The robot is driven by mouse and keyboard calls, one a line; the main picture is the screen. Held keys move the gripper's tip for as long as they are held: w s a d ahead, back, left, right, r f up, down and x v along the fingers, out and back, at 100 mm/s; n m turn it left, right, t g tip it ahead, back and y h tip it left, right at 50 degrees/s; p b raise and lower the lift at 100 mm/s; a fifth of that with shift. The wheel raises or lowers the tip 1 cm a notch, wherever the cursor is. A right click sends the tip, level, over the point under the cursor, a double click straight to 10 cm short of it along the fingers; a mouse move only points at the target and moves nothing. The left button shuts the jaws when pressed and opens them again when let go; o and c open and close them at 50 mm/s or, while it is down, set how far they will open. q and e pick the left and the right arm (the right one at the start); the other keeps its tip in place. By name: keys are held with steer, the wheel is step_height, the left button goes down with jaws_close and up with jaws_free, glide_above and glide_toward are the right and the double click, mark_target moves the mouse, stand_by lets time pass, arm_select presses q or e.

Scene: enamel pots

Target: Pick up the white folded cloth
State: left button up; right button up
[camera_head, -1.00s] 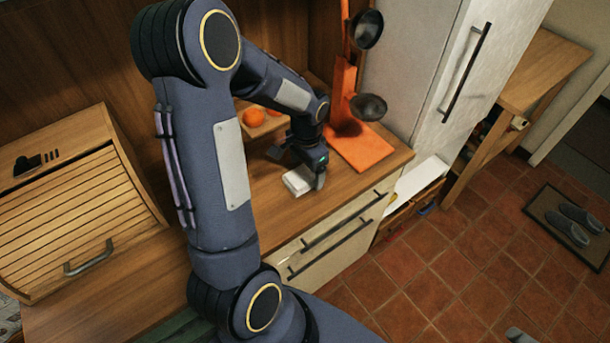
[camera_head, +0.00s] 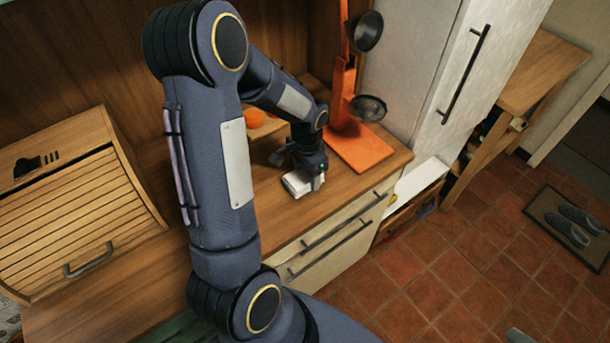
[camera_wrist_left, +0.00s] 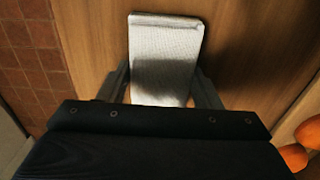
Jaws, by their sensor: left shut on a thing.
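The white folded cloth (camera_head: 296,184) lies on the wooden counter (camera_head: 262,222) near its front edge, under my left gripper (camera_head: 306,180). In the left wrist view the cloth (camera_wrist_left: 166,55) is a pale textured block that reaches out beyond the gripper. My left gripper (camera_wrist_left: 163,92) has one finger on each side of the cloth's near part and is shut on it. The cloth looks to be at the counter surface; I cannot tell any gap under it. The gripper body hides the near end of the cloth. My right gripper is not in view.
An orange stand (camera_head: 358,148) with dark ladles (camera_head: 367,108) stands behind and right of the gripper. Orange fruit (camera_head: 254,118) sits behind it on the left. A wooden bread box (camera_head: 75,215) is at the left. A white cabinet (camera_head: 425,75) rises at the right.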

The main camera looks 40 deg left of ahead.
mark_target(307, 175)
arm_select(q)
steer(key=shift+r, duration=0.5)
step_height(307, 175, up, 3)
steer(key=shift+d+f, duration=0.15)
steer(key=s+d+r+b, duration=0.2)
steer(key=s+d+r, duration=0.7)
steer(key=s, duration=0.1)
steer(key=shift+s+d+r, duration=0.15)
